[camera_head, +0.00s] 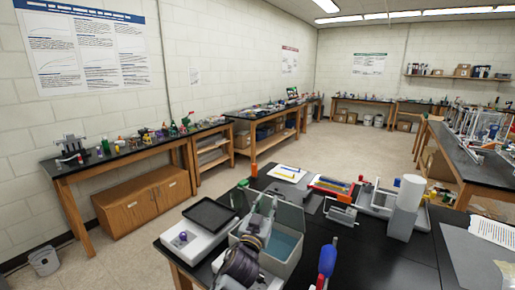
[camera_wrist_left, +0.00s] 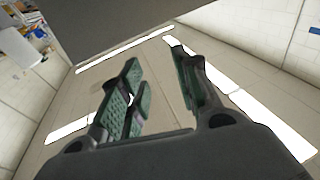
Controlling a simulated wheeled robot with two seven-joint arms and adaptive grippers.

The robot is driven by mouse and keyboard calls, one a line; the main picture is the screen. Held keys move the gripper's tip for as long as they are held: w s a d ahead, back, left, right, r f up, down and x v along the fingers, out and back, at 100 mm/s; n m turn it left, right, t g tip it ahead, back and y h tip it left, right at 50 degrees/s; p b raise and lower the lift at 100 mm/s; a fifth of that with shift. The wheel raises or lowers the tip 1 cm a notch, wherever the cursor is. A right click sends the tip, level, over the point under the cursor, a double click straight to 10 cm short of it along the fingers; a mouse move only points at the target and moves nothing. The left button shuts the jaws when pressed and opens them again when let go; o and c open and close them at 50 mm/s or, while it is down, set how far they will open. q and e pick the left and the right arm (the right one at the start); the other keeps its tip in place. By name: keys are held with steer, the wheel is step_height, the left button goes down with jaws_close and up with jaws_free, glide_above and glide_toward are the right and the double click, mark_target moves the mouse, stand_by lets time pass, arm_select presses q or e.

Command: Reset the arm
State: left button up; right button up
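My left gripper (camera_head: 257,188) rises from the lower middle of the head view, in front of a grey bin on the black table. In the left wrist view my left gripper (camera_wrist_left: 160,82) shows two dark fingers with green ribbed pads. The fingers are apart with nothing between them, and ceiling and lights show behind them. My right gripper is in neither view.
The black table (camera_head: 385,262) holds a grey bin (camera_head: 284,246) with bluish contents, a dark tray (camera_head: 208,214), a white cylinder (camera_head: 411,192) and a blue-handled item (camera_head: 327,262). Side benches line the left wall. Open floor (camera_head: 312,150) lies beyond.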

arm_select(q)
steer(key=s+a+f+n+g+y, duration=0.2)
steer(key=s+a+f+g+y, duration=0.15)
steer(key=s+a+f, duration=0.4)
steer(key=s+a+f+n+g+y, duration=0.2)
steer(key=s+a+f+g+y, duration=0.15)
steer(key=a+f, duration=0.65)
steer(key=s+a+f+m+g, duration=0.1)
steer(key=s+a+f+g, duration=0.2)
steer(key=s, duration=0.5)
steer(key=s+a+f+g, duration=0.2)
steer(key=s+f, duration=0.1)
steer(key=s, duration=0.5)
steer(key=s+a+f+m+g, duration=0.1)
steer(key=s+a+f+g, duration=0.2)
steer(key=s, duration=0.5)
step_height(320, 180, down, 34)
steer(key=s+g, duration=0.2)
steer(key=s+a+f, duration=0.2)
steer(key=s+f, duration=0.8)
steer(key=s, duration=0.1)
steer(key=s+a+f+b, duration=0.1)
steer(key=s+a+f, duration=0.1)
steer(key=s+f, duration=0.8)
steer(key=shift+s+f+g+h, duration=0.3)
steer(key=shift+s+g, duration=0.1)
steer(key=shift+s, duration=0.35)
